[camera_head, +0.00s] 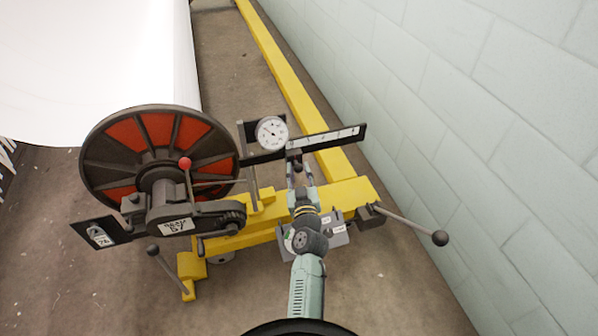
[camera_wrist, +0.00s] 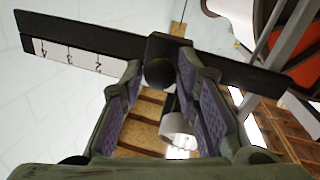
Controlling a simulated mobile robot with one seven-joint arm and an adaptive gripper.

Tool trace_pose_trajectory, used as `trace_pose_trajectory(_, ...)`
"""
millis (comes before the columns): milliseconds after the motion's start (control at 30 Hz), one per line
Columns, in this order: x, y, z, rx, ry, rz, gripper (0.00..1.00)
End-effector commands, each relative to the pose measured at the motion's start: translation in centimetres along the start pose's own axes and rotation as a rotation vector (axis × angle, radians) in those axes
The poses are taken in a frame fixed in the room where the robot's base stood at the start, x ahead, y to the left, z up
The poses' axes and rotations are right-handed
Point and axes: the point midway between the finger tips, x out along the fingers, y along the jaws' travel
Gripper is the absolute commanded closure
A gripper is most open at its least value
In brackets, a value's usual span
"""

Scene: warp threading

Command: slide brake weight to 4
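The brake weight (camera_head: 294,153) is a small dark block on a dark bar (camera_head: 262,156) below a round dial. It also shows in the wrist view (camera_wrist: 168,48), with a round dark knob (camera_wrist: 160,73) facing me. A white scale strip (camera_wrist: 72,56) on the bar shows the marks 4, 3 and 2. The weight sits on the low-number side, past the 2; the mark under it is hidden. My gripper (camera_head: 300,170) is just in front of the weight. In the wrist view its two fingers (camera_wrist: 160,68) stand apart on either side of the knob, without clear contact.
A dial gauge (camera_head: 271,133) stands above the bar. A reel with red panels (camera_head: 125,145) and a red-knobbed lever (camera_head: 185,163) are at left. A yellow frame (camera_head: 345,195) lies below, with a ball-ended handle (camera_head: 439,237) at right. A block wall (camera_head: 480,110) runs along the right.

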Motion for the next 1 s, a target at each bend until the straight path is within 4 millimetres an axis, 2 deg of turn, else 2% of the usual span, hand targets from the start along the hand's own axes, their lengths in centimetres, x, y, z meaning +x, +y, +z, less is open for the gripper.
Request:
trace_pose_trajectory(400, 0.02, -0.01, -0.03, 0.0, 0.0, 0.0, 1.0)
trace_pose_trajectory(867, 0.07, -0.01, -0.03, 0.0, 0.001, -0.001, 1.0)
trace_pose_trajectory(1000, 0.6, 0.37, 0.15, -0.001, 0.003, 0.0, 1.0)
